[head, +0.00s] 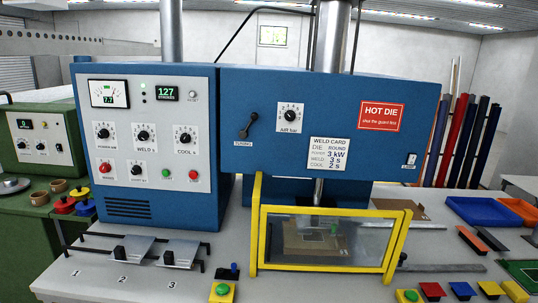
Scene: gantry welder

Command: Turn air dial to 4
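The air dial (290,115) is a black round knob on a small white plate marked "AIR bar". It sits on the blue front of the welder head (340,95), right of the control cabinet. Its numbers and pointer are too small for me to read the setting. A black lever (249,124) is to its left and a weld card (328,153) is below it to the right. The card reads round die, 3 kW, 3 s, 2 s. My gripper is not in view, and nothing touches the dial.
A yellow-framed clear guard (326,238) stands below the dial. The control cabinet (145,140) carries several other knobs. A red "HOT DIE" sign (381,116) is right of the dial. Coloured button boxes (432,291) line the front edge. Space before the dial looks clear.

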